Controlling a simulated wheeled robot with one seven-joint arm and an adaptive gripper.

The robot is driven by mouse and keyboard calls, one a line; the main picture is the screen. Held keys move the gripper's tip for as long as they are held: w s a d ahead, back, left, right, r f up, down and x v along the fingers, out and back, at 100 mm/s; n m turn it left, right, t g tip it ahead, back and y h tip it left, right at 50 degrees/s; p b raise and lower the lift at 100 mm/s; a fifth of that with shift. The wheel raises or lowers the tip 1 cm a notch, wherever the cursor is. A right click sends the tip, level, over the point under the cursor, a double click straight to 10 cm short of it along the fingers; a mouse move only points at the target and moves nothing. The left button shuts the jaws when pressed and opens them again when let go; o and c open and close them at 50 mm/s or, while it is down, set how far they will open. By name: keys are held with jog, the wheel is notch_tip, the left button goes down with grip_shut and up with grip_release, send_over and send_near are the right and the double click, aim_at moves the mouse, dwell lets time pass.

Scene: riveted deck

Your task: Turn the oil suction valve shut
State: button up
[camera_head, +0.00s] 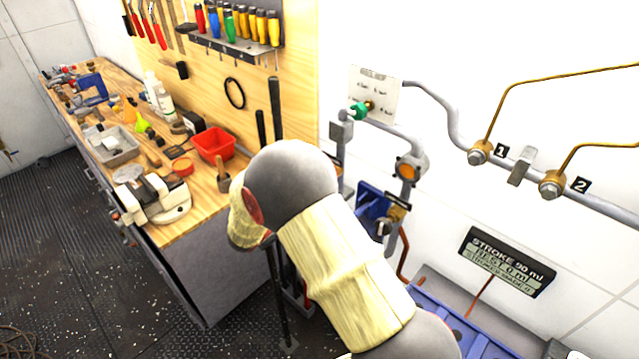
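A green valve handle (359,110) sits on a pipe in front of a small white plate (377,88) with markings on the white wall. My arm, with pale yellow sleeves and grey joints, rises from the bottom and bends left in front of the pipes. It hides part of the lower pipework. My gripper is not visible.
Above hangs a screwdriver rack (237,45). Brass pipes and a stroke display (506,262) are right. The dark floor (60,235) at left is mostly open.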

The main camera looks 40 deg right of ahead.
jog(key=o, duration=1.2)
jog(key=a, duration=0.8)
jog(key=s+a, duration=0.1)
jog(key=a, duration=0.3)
